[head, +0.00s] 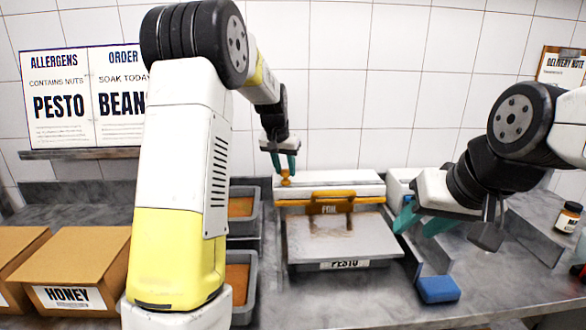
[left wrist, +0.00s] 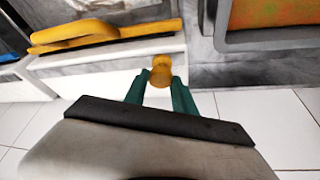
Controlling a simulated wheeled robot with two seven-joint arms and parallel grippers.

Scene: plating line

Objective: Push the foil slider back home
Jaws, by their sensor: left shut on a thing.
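The foil dispenser (head: 365,187) is a white box at the back of the counter, with an orange bar and handle marked FOIL (head: 330,209) along its front. A small yellow knob, the foil slider (head: 285,181), is at the dispenser's left end. My left gripper (head: 284,168) reaches down from above and is shut on this knob. In the left wrist view the knob (left wrist: 160,72) is between the teal fingertips, beside the end of the dispenser's white body (left wrist: 110,62). My right gripper (head: 420,224) is open, with its teal fingers apart and empty, right of the dispenser.
A tray marked PESTO (head: 340,240) stands in front of the dispenser. Grey pans with orange contents (head: 240,207) are to its left. A box marked HONEY (head: 72,268) is further left. A blue sponge (head: 438,289) lies front right, and a jar (head: 568,217) stands far right.

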